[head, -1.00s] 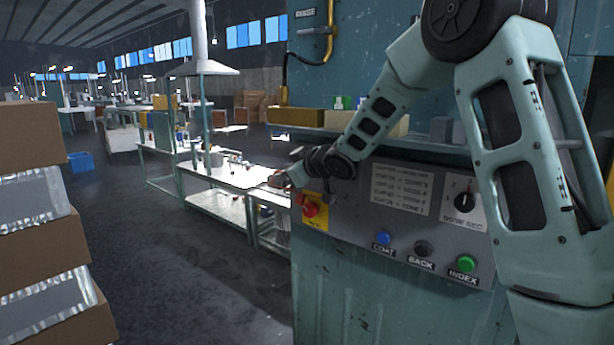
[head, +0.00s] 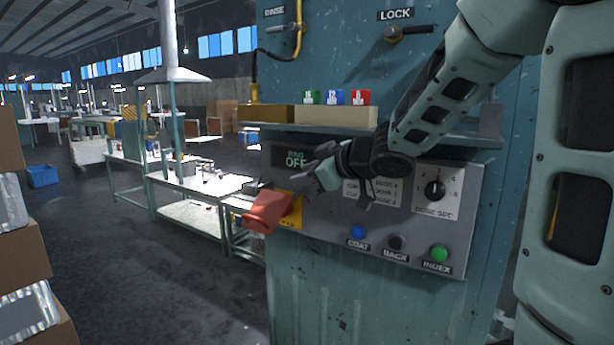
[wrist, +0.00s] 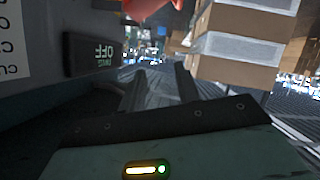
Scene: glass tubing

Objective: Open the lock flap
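The LOCK label (head: 397,14) is at the top of the teal machine in the head view.
A shelf (head: 400,131) with a beige bin (head: 335,115) and small green, blue and red blocks juts out between panel and lock. A brass pipe (head: 298,38) is at upper left. The panel has coat, back and index buttons and a dose dial (head: 434,189).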

